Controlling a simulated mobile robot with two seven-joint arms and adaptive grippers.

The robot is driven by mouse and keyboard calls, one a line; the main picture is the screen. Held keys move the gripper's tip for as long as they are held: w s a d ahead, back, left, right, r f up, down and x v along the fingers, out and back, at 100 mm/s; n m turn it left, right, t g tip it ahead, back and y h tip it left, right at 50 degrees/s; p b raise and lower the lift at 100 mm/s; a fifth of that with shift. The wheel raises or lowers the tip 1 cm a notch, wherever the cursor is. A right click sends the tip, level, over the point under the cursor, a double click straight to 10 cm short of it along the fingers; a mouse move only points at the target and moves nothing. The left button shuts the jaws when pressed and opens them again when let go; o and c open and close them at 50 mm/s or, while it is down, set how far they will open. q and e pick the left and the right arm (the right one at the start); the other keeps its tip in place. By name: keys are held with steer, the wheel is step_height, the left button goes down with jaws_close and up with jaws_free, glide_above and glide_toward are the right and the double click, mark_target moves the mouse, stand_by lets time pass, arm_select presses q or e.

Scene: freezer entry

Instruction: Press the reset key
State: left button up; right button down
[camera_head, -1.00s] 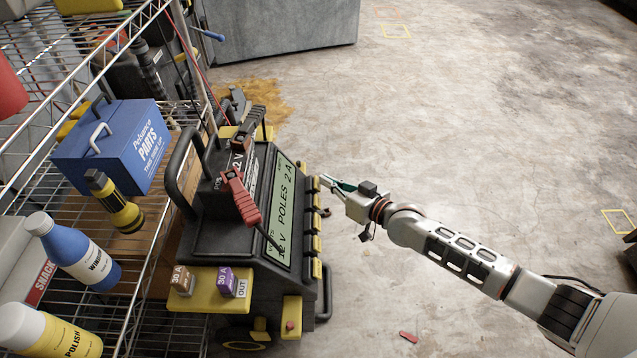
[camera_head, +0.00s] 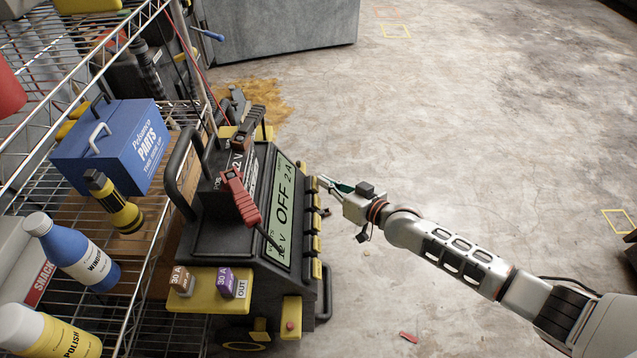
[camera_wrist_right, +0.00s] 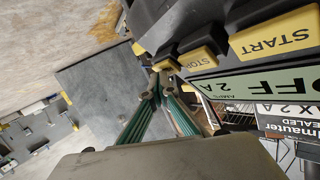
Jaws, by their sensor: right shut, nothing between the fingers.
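A black charger (camera_head: 222,241) stands beside the shelf, with a display (camera_head: 283,215) reading OFF and 2 A. Yellow keys (camera_head: 316,243) run down its right edge; their labels cannot be read in the head view. My left gripper is out of view.
A wire shelf (camera_head: 160,270) at left holds a blue parts box (camera_head: 112,146), a flashlight (camera_head: 115,203) and bottles. A red clamp (camera_head: 240,198) rests on the charger. Concrete floor at right is mostly clear, with a small red piece (camera_head: 408,337).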

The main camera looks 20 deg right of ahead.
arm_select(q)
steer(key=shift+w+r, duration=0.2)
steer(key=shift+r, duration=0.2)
arm_select(e)
steer(key=shift+s+d+r, duration=0.25)
steer(key=shift+d+r, duration=0.15)
steer(key=shift+d, duration=0.3)
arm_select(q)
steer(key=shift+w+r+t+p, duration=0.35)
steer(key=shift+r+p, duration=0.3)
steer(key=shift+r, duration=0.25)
arm_select(e)
steer(key=d+r, duration=0.1)
steer(key=d, duration=0.1)
steer(key=s+d+r, duration=0.1)
steer(key=d, duration=0.1)
steer(key=shift+r, duration=0.35)
